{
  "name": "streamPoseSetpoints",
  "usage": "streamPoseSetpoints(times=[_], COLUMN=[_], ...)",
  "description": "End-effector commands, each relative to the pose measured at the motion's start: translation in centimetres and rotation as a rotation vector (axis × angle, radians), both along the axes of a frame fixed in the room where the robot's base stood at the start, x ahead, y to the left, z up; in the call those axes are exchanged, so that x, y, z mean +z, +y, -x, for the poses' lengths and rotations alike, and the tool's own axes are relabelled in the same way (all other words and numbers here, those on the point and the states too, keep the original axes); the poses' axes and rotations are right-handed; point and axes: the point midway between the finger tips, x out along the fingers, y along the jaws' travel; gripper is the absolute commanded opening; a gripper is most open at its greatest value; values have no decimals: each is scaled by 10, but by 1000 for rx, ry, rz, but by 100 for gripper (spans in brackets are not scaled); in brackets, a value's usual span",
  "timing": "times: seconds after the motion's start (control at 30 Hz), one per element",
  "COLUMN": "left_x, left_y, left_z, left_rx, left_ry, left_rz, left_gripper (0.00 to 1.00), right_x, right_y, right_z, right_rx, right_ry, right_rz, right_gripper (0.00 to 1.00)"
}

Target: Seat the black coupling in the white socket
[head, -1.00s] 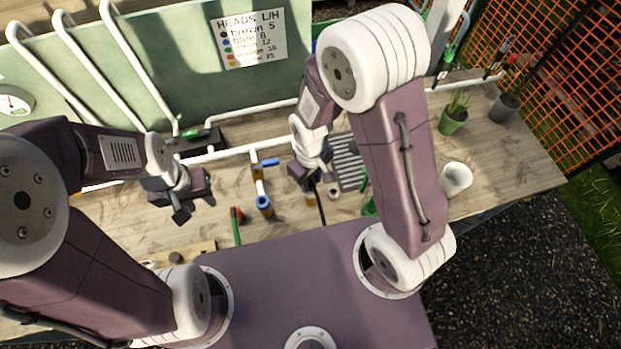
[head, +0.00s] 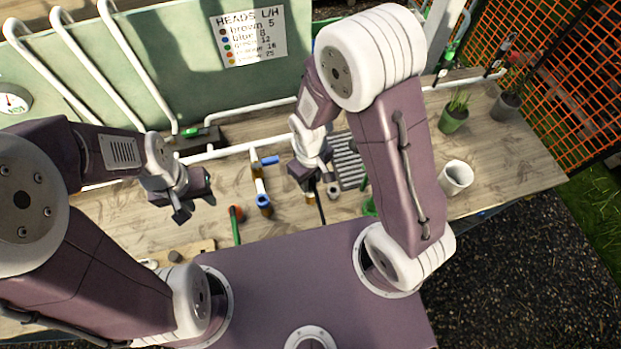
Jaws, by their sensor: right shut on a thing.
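My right gripper (head: 311,188) is low over the middle of the bench, shut at the upper end of a thin black hose (head: 321,211). The black coupling at that end is mostly hidden by the fingers. A small pale ring (head: 333,189) lies just right of this gripper; I cannot tell whether it is the white socket. A white pipe piece (head: 258,185) with blue and brown parts stands to the left. My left gripper (head: 196,204) is open and empty above the left part of the bench.
A green hose (head: 236,229) with an orange end is near the front edge. A grey ribbed rack (head: 348,161) lies behind the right gripper. A white cup (head: 456,178) and a green plant pot (head: 453,118) stand at right. White pipes run along the back.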

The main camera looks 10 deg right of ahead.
Motion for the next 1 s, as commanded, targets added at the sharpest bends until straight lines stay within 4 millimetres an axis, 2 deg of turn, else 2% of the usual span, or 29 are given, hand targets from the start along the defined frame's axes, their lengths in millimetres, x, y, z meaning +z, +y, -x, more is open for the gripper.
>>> streamPoseSetpoints(times=[0.47, 0.9, 0.93, 1.0], left_x=[-7, -8, -8, -8], left_y=[0, 0, 0, 0], left_z=[0, 0, 0, 0], left_rx=[0, 0, 0, 0], left_ry=[0, 0, 0, 0], left_rz=[0, 0, 0, 0], left_gripper=[36, 36, 36, 36], right_x=[-11, -12, -12, -12], right_y=[0, 0, -1, 0], right_z=[1, 2, 2, 2], right_rx=[0, 0, 0, 0], right_ry=[1, 4, 4, 4], right_rz=[0, 1, 1, 1], right_gripper=[0, 0, 38, 57])
